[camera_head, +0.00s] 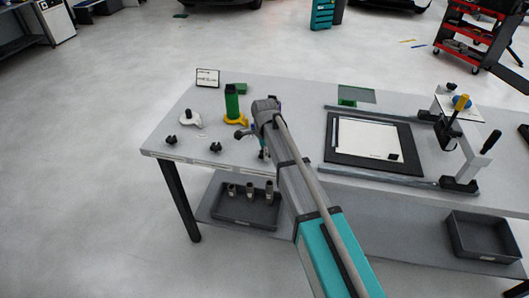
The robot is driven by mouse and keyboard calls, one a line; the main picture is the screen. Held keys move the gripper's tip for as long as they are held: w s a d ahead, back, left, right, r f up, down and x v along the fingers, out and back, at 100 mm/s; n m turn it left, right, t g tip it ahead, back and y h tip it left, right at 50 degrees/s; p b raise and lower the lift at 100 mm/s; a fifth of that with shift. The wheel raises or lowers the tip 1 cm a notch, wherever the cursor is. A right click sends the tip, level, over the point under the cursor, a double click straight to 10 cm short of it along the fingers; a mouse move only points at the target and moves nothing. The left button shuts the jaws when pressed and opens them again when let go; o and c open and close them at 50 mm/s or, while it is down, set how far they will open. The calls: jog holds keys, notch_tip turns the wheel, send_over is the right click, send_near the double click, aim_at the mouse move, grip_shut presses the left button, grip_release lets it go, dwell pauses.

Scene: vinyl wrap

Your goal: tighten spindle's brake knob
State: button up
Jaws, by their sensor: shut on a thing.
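A yellow-based spindle (236,120) stands upright on the left half of the table with a green roll (232,103) on it. A white spindle base (190,118) is to its left. Dark knobs sit near the front edge, one at the left (172,141) and one in front of the yellow base (215,148). My arm reaches over the front edge, and my gripper (263,153) is low beside it, right of these knobs. It is shut on a knob, mostly hidden by the arm.
A black-framed board with a white sheet (367,138) and a lever device (463,150) are on the right of the table (310,95). A small sign (208,78) stands at the back left. Grey bins (245,208) are on the lower shelf.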

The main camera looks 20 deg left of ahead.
dwell(0.4)
jog(key=o, duration=1.1)
jog(key=shift+o, duration=0.2)
jog(key=shift+n, duration=0.4)
